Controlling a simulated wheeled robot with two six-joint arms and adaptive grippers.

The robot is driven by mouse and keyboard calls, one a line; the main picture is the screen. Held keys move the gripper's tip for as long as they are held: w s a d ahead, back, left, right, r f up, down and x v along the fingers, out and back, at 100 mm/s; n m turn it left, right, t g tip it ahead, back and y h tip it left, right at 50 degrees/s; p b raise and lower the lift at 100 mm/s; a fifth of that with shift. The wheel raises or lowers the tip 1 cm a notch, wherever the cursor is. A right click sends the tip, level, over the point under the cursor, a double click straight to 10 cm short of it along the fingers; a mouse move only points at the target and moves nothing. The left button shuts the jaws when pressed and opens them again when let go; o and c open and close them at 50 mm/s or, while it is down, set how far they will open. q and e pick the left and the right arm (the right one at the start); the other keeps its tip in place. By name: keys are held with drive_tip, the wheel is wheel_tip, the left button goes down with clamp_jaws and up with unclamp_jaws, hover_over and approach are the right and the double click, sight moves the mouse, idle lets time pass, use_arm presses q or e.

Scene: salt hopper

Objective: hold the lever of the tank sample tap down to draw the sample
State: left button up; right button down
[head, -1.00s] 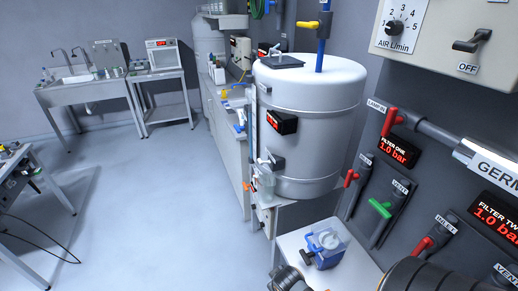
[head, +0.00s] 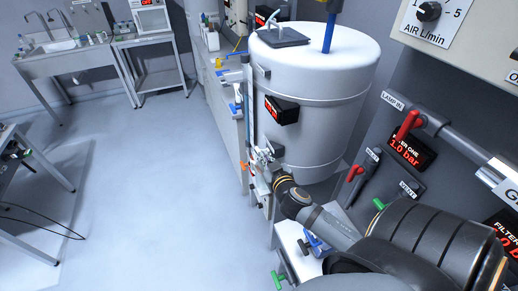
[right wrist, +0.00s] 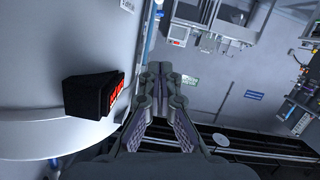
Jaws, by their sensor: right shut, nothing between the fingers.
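The white tank (head: 312,75) stands in the middle of the head view, with a black box with a red display (head: 281,110) on its side. The sample tap is low on the tank's front. It is small and mostly covered by my right gripper (head: 266,159), so I cannot make out its lever or whether the fingers touch it. In the right wrist view the right gripper (right wrist: 160,68) is shut with its fingers together and empty. The tank wall (right wrist: 50,60) and its display box (right wrist: 95,94) are to the left of the fingers. My left gripper is not in view.
A wall panel with red-handled valves (head: 408,125) and filter displays is at the right, close to my right arm. A blue item (head: 314,243) lies on a low white stand below the tank. A long bench runs behind the tank.

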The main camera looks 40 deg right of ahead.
drive_tip(key=w+d, duration=0.1)
drive_tip(key=w, duration=0.1)
drive_tip(key=b, duration=0.3)
hover_over(258, 151)
drive_tip(key=s+a, duration=0.2)
wheel_tip(258, 151, down, 3)
use_arm(q)
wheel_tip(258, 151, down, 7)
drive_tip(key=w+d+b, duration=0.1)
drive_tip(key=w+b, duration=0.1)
drive_tip(key=b, duration=0.2)
use_arm(e)
drive_tip(key=f, duration=0.1)
drive_tip(key=d+f, duration=0.1)
drive_tip(key=f, duration=0.2)
drive_tip(key=shift+w+d, duration=0.2)
drive_tip(key=shift+w, duration=0.1)
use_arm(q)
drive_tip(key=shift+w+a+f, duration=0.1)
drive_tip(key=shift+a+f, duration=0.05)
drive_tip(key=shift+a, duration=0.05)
use_arm(e)
drive_tip(key=shift+a+f+n, duration=0.2)
drive_tip(key=shift+a+n, duration=0.05)
drive_tip(key=shift+n, duration=0.05)
